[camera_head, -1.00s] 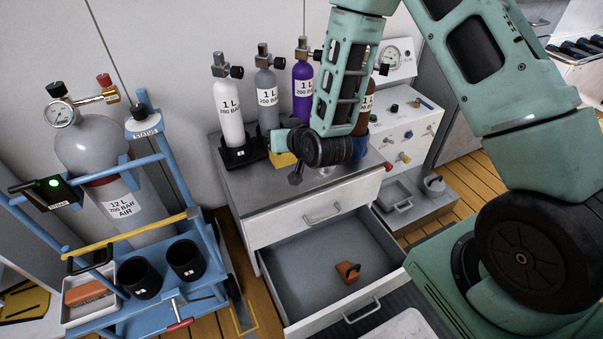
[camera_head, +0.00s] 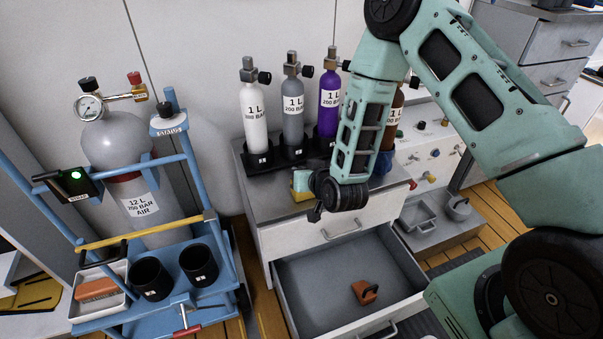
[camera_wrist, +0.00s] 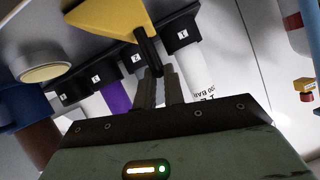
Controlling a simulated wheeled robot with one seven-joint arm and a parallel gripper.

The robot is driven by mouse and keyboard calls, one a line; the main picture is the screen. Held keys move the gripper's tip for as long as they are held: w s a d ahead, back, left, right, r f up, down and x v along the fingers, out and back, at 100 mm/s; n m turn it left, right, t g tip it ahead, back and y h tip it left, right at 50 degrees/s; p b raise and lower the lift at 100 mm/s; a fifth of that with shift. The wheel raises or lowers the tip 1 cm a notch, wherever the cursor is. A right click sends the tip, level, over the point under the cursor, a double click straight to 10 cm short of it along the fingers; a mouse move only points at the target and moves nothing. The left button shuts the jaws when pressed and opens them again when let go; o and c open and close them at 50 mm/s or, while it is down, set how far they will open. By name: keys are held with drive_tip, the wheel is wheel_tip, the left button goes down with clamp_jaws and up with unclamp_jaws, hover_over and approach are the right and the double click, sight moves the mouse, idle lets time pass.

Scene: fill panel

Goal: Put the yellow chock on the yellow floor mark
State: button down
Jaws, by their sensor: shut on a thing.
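The yellow chock (camera_wrist: 112,18) shows at the top of the wrist view, with a black handle. My gripper (camera_wrist: 158,85) is shut on that handle. In the head view the chock (camera_head: 301,184) is small and partly hidden by my gripper, and appears over the front part of the grey cabinet top. Whether it touches the top cannot be told.
The blue cart (camera_head: 215,262) with a large air cylinder (camera_head: 115,150) stands left. Small gas bottles (camera_head: 254,125) stand along the cabinet's back. An open drawer (camera_head: 325,305) below holds an orange-brown block (camera_head: 364,291). A narrow floor strip (camera_head: 258,275) lies between cart and cabinet.

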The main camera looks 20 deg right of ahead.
drive_tip(key=shift+f, duration=0.1)
drive_tip(key=c, duration=1.5)
unclamp_jaws()
